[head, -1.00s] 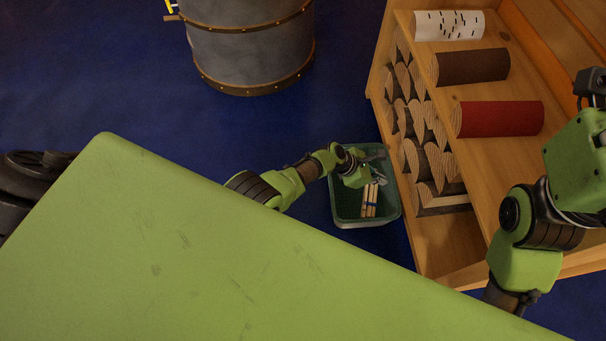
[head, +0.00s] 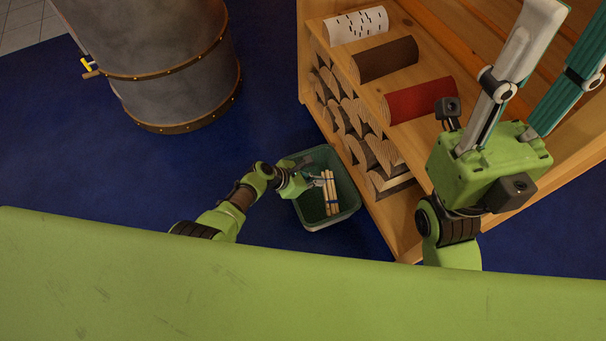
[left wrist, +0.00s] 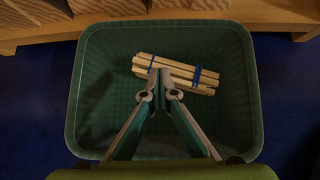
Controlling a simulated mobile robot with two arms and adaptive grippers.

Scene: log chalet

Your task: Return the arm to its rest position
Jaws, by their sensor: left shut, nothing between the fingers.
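My left gripper (head: 318,181) is shut and empty. It points into the green bin (head: 347,208) on the floor, beside a bundle of pale sticks (head: 331,196) with blue bands. In the left wrist view the closed fingertips (left wrist: 161,76) are in front of the bundle (left wrist: 180,73), which lies in the bin (left wrist: 92,110); whether they touch it I cannot tell. My right gripper (head: 541,65) is raised at the right, its fingers spread apart and nothing seen between them; its tips are cut off by the frame.
A wooden shelf (head: 404,251) with several logs stands right beside the bin. On it lie white (head: 356,27), brown (head: 385,61) and red (head: 420,100) half-round pieces. A large metal barrel (head: 165,60) stands at upper left. Blue floor (head: 90,150) is clear between barrel and bin.

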